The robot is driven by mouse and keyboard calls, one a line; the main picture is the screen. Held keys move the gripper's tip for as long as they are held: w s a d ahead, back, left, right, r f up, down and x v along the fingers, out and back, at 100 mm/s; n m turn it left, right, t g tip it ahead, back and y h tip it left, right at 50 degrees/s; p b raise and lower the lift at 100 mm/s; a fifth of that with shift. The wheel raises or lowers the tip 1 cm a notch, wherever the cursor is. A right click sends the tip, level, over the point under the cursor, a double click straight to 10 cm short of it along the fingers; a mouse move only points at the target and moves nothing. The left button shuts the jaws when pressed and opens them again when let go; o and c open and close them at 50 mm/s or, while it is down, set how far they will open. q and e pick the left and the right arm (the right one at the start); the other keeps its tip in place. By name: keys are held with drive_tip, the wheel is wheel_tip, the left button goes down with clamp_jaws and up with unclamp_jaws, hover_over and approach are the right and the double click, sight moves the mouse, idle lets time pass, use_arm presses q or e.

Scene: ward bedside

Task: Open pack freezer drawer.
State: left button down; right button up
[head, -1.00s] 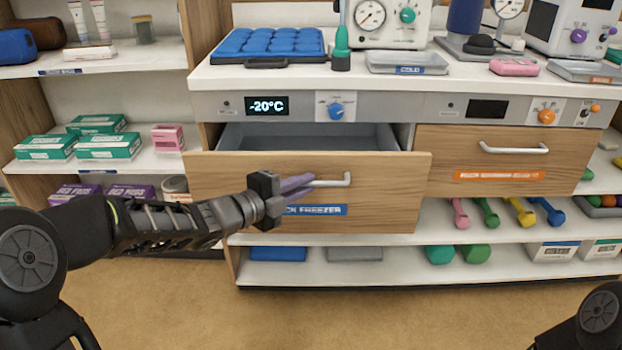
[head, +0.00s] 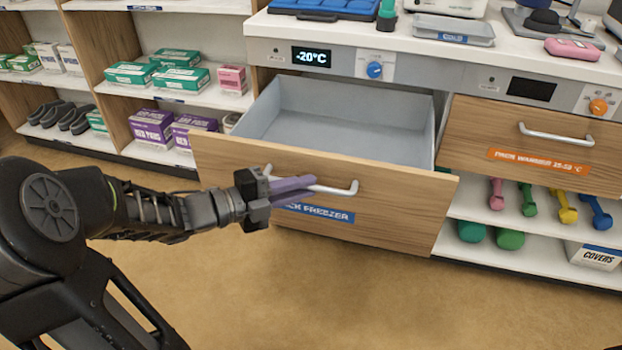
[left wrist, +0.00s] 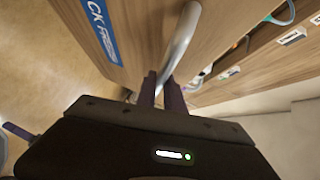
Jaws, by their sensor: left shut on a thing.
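The pack freezer drawer (head: 400,212) has a wooden front with a blue label and stands well out of the cabinet. Its grey inside (head: 335,137) shows and looks empty. My left gripper (head: 298,188) is shut on the silver bar handle (head: 340,188), near the handle's left part. In the left wrist view the purple fingers (left wrist: 160,92) close around the handle (left wrist: 181,42), beside the drawer front with its blue label. My right gripper is not in view.
The pack warmer drawer (head: 540,150) to the right is shut. Above are a -20°C display (head: 311,57) and a blue knob (head: 375,70). Shelves with boxes (head: 152,128) stand at left, dumbbells (head: 528,197) at lower right. The floor in front is clear.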

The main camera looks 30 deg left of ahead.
use_arm(q)
drive_tip(key=c, duration=1.5)
unclamp_jaws()
drive_tip(key=shift+o, duration=0.2)
drive_tip(key=p+v, duration=0.1)
drive_tip(key=v, duration=0.7)
drive_tip(key=shift+w, duration=0.1)
